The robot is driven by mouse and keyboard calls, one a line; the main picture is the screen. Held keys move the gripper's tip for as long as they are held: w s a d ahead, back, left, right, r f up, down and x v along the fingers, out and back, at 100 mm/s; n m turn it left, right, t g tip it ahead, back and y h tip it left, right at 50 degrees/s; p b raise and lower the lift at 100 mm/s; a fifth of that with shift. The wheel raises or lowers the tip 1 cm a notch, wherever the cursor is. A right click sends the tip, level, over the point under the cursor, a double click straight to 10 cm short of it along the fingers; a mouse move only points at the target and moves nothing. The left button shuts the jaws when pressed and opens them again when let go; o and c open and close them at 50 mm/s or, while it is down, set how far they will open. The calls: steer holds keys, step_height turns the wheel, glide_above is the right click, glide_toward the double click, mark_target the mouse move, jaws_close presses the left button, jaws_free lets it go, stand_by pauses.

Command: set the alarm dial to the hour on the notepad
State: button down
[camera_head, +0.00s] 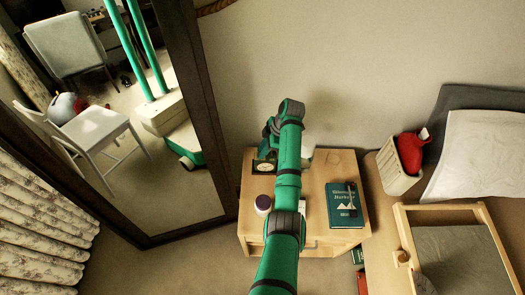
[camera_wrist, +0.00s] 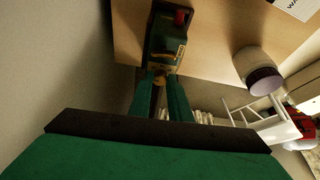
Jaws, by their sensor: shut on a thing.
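The alarm clock (camera_head: 264,167) stands at the back left of the nightstand, its pale round face partly showing beside my arm. In the wrist view the clock (camera_wrist: 167,40) is a dark green box with a red part on it. My gripper (camera_wrist: 161,84) is shut on a small brass-coloured dial (camera_wrist: 160,79) at the clock's near side. The dial's marks and setting cannot be read. A white paper (camera_wrist: 297,7) with dark print, perhaps the notepad, is cut off at the top right of the wrist view; no hour is readable. My arm hides the gripper in the head view.
A teal book (camera_head: 344,205) lies to the right. A large mirror (camera_head: 200,110) leans at left; the bed is at right.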

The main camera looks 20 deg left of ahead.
steer(key=shift+n, duration=0.6)
steer(key=c, duration=1.6)
jaws_free()
steer(key=shift+c, duration=0.2)
steer(key=v, duration=1.1)
steer(key=shift+w+a, duration=0.2)
steer(key=shift+a, duration=0.05)
